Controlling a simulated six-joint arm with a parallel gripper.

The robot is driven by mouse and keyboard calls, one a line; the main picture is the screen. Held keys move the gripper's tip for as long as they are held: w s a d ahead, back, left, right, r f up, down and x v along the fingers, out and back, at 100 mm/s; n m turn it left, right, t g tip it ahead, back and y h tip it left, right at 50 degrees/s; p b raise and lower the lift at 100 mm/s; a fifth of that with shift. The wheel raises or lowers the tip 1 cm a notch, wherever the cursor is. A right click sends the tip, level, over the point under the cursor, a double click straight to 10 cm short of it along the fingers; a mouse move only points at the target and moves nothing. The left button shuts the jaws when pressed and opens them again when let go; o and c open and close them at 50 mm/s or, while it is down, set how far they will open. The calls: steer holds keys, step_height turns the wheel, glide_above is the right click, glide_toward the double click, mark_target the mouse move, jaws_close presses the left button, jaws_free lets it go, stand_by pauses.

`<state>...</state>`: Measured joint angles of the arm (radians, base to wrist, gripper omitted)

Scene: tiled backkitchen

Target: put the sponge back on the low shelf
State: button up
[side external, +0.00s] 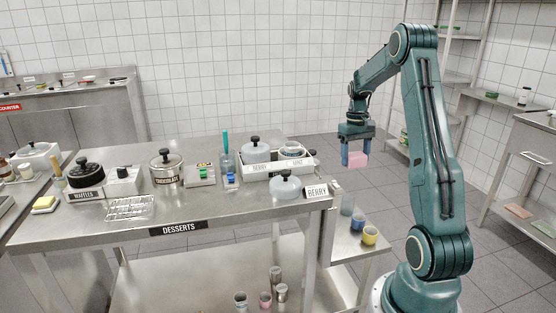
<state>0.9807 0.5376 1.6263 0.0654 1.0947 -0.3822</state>
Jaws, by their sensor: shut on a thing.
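My gripper (355,153) is shut on a pink block-shaped sponge (357,160). It holds the sponge in the air, to the right of the desserts table and above the floor. Low shelves show in several places. One small shelf (343,250) at the table's right end bears several cups. Another low shelf (495,212), on the rack at the far right, bears a flat pink piece (518,210) and a flat green piece (545,228). I cannot tell which low shelf is meant.
The steel desserts table (220,213) bears pots, a wire rack (130,207), a white tray (262,172) and a BERRY sign (317,191). Metal cups (281,292) stand on its undershelf.

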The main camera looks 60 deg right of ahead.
step_height(320, 180, down, 31)
stand_by(0.9)
steer(key=shift+f, duration=1.85)
steer(key=shift+f, duration=0.15)
steer(key=o, duration=1)
steer(key=shift+c, duration=0.2)
step_height(320, 180, up, 12)
steer(key=w, duration=0.1)
steer(key=shift+d, duration=0.45)
steer(key=shift+w+d+r, duration=0.1)
steer(key=shift+w+r, duration=0.05)
steer(key=shift+r, duration=0.05)
